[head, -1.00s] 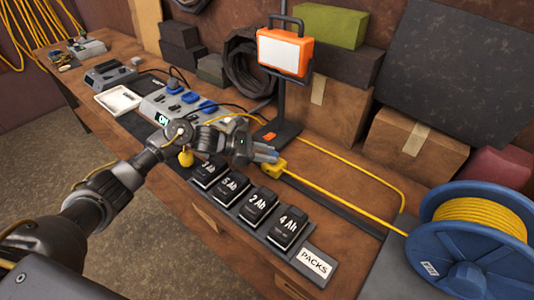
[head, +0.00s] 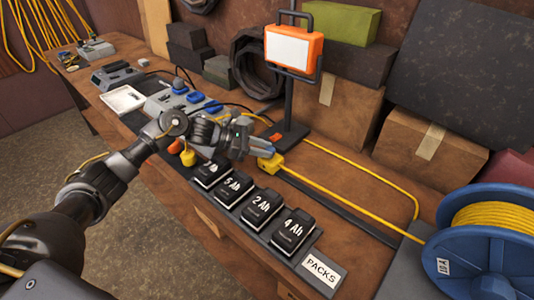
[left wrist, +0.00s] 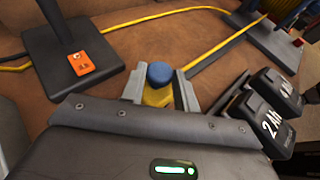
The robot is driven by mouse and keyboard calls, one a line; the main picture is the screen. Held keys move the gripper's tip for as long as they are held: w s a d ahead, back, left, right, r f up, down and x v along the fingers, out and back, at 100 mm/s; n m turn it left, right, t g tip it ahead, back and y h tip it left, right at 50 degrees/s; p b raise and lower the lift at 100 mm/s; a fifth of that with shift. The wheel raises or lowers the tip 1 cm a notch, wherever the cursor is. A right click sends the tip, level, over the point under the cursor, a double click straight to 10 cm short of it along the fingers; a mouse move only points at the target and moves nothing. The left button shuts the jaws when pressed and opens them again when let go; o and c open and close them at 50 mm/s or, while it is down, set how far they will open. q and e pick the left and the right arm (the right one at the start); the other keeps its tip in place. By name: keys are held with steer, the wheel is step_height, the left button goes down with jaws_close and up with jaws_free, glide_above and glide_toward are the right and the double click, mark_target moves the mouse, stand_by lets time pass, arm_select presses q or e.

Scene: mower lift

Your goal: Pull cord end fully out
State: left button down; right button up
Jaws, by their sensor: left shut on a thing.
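My left gripper (head: 262,152) is shut on the yellow cord end (head: 271,163), low over the bench beside the row of battery packs. In the left wrist view the cord end (left wrist: 158,92) sits between my two fingers, with a blue round part on top. The yellow cord (head: 345,210) runs from it across the bench to the blue reel (head: 460,255) at the right. Another stretch of yellow cord loops behind it along the bench. My right gripper is not in view.
Black battery packs (head: 262,206) stand in a row at the bench's front, by a PACKS label (head: 321,270). An orange work lamp (head: 293,50) on a stand rises behind my gripper. A power strip (head: 165,102) lies left, and cardboard boxes (head: 345,107) stand behind.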

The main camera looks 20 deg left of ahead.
arm_select(q)
steer(key=c, duration=1.1)
jaws_free()
steer(key=shift+w+a, duration=0.1)
steer(key=shift+a, duration=0.25)
steer(key=shift+d, duration=0.1)
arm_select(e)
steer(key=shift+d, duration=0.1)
arm_select(q)
steer(key=shift+a+r, duration=0.1)
steer(key=shift+a, duration=0.3)
steer(key=b+v, duration=0.3)
steer(key=v, duration=0.7)
steer(key=shift+s, duration=0.2)
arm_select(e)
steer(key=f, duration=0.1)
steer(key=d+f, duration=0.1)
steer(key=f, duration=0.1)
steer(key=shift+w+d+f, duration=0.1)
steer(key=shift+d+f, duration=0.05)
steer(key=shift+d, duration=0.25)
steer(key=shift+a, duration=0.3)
